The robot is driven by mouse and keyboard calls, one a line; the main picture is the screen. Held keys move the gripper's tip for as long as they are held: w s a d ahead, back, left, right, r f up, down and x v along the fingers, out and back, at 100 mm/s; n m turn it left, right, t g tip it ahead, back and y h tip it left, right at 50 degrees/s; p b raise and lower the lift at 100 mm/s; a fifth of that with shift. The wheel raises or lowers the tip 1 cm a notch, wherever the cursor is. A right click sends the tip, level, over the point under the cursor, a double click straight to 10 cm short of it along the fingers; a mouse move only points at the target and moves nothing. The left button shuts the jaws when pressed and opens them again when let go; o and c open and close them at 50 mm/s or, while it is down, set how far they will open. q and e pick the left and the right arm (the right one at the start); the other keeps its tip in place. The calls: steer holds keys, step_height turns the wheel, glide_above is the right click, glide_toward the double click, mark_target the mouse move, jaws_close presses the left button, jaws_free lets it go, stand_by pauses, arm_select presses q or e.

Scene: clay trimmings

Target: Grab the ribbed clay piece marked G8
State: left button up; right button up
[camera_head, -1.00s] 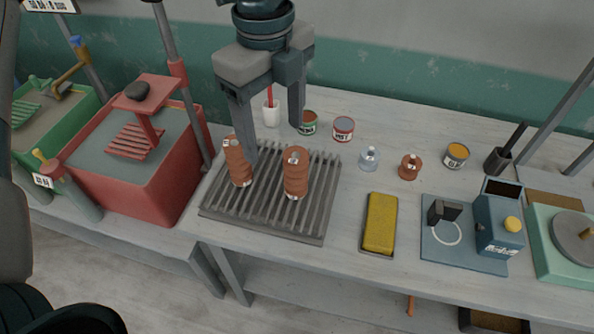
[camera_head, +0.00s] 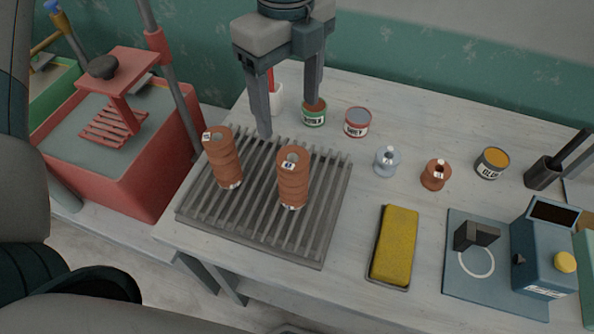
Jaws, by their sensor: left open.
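Two ribbed terracotta clay pieces stand on a grey slatted rack (camera_head: 318,245): a left one (camera_head: 223,160), slightly tilted in view, and a right one (camera_head: 292,180). Each has a small white tag near its top; I cannot read G8 on either. My left gripper (camera_head: 288,117) hangs from the top, open and empty, its two fingers pointing down. It appears behind and above the rack's back edge, apart from both pieces. My right gripper is not in view.
Behind the rack are a white cup (camera_head: 275,98), a green-labelled can (camera_head: 314,115) and a red-labelled can (camera_head: 357,122). A pale bottle-like piece (camera_head: 387,161), yellow sponge (camera_head: 397,245) and blue device (camera_head: 545,250) lie right. A red tub (camera_head: 120,175) stands left.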

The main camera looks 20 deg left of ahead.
mark_target(290, 156)
arm_select(q)
steer(key=f, duration=0.3)
steer(key=f+p, duration=0.1)
steer(key=f, duration=0.6)
steer(key=shift+s+f+p, duration=0.25)
steer(key=shift+f+p, duration=0.1)
steer(key=shift+p, duration=0.05)
steer(key=shift+f, duration=0.7)
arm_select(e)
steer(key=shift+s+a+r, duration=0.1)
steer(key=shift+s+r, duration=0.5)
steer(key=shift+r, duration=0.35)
arm_select(q)
steer(key=f, duration=0.1)
steer(key=f+p, duration=0.1)
steer(key=f, duration=0.2)
steer(key=shift+s+d+f+p, duration=0.2)
steer(key=shift+s+d+p, duration=0.1)
steer(key=shift+d, duration=0.1)
steer(key=shift+f, duration=0.4)
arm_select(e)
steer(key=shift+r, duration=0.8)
